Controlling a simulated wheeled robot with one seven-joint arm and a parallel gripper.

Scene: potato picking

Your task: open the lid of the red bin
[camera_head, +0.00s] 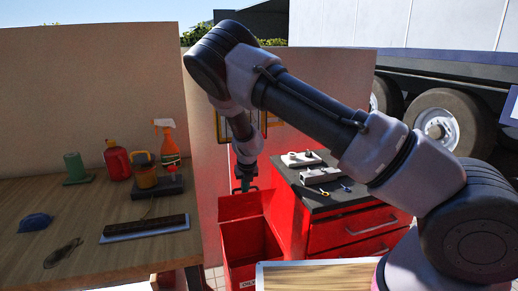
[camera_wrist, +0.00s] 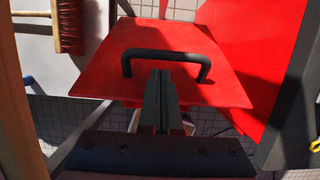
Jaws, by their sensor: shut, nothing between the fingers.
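The red bin (camera_head: 248,262) stands on the floor between the wooden bench and the red cabinet. Its red lid (camera_head: 239,207) appears raised at the far side, with the bin's opening showing below it. In the wrist view the lid (camera_wrist: 195,85) fills the middle, with a black bar handle (camera_wrist: 165,54) across it. My gripper (camera_head: 245,182) is at the lid's upper part. In the wrist view my gripper's fingers (camera_wrist: 162,75) are shut and empty, tips close to the handle's bar. I cannot tell whether they touch it.
The red cabinet (camera_head: 345,230) with small tools on top stands close on the right. A wooden board (camera_head: 315,277) is in front. A partition wall rises behind the bin.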

